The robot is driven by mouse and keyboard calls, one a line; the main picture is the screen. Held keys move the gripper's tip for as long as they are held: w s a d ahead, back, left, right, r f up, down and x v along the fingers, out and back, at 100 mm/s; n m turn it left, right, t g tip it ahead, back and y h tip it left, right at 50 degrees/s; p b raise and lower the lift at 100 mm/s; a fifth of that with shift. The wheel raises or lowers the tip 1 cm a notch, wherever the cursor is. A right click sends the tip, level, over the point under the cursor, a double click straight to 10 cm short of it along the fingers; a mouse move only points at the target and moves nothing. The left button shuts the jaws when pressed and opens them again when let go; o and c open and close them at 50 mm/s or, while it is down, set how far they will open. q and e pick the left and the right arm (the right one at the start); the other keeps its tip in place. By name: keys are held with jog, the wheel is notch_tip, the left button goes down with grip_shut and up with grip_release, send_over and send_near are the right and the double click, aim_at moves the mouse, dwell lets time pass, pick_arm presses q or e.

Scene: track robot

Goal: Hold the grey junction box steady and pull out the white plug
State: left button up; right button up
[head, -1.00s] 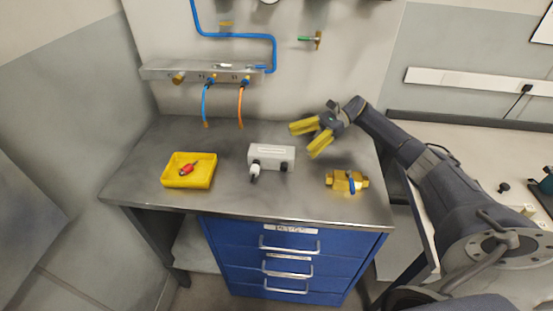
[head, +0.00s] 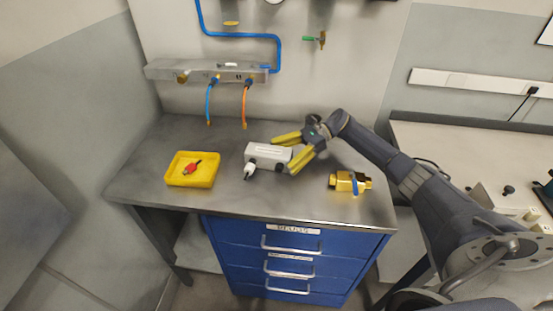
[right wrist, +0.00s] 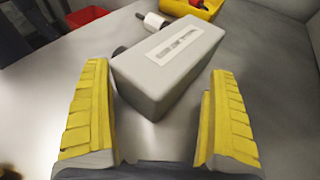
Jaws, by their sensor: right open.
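The grey junction box (head: 262,151) lies on the metal bench, with a pale label on top. The white plug (head: 249,172) sits at the left end of its front face; a dark round part shows farther right on that face. In the right wrist view the box (right wrist: 170,68) reaches between my fingers, and the white plug (right wrist: 152,19) shows beyond it. My right gripper (head: 282,156) is open around the box's right end, one yellow finger on each side; gaps show in the wrist view (right wrist: 158,75). My left gripper is out of view.
A yellow tray (head: 177,181) holding a red part stands left of the box. A brass valve (head: 345,182) with a blue handle lies to the right. Blue and orange hoses hang from a wall manifold (head: 160,70) behind. The bench front is clear.

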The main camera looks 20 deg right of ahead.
jog(key=shift+x, duration=0.9)
jog(key=c, duration=1.3)
